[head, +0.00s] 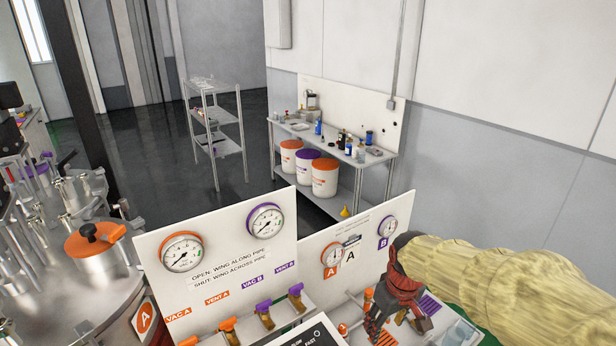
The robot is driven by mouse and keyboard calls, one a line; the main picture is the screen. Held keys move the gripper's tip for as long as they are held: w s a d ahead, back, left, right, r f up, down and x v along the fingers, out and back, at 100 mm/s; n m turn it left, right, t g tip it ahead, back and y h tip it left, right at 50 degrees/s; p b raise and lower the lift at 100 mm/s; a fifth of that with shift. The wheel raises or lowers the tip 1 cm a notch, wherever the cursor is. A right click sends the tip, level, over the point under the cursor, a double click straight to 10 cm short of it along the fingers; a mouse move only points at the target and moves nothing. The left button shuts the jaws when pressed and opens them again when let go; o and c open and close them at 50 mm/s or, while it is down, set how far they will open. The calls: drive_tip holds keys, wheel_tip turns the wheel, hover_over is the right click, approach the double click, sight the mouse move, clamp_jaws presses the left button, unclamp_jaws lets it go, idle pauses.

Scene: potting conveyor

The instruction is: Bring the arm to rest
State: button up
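My arm, in a pale yellow sleeve, reaches in from the right edge of the head view. My gripper (402,327), dark with red parts, hangs fingers down at the lower right, in front of the right gauge panel (318,243). Its fingers look spread apart, and I see nothing held between them. It is low over a light work surface with small fittings. I cannot tell whether the fingertips touch anything there.
The left gauge panel (222,235) stands over a row of orange and purple valve handles (265,315). A metal vessel with an orange lid (94,239) is at left. Behind stand a bench (377,160) with bottles and buckets, and a wire shelf (222,115). Dark floor lies open between.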

drive_tip(key=s+r+m+t+b, duration=0.1)
drive_tip(key=s+r, duration=0.3)
drive_tip(key=s, duration=0.5)
drive_tip(key=s+r+m+t+b, duration=0.1)
drive_tip(key=s+r+m+t, duration=0.1)
drive_tip(key=s, duration=0.8)
wheel_tip(320, 180, up, 3)
drive_tip(key=shift+f+m+t+b, duration=0.2)
drive_tip(key=shift+m+t+b, duration=0.15)
drive_tip(key=shift+m, duration=0.35)
drive_tip(key=shift+w+d+r, duration=0.1)
drive_tip(key=shift+c, duration=0.6)
idle(0.4)
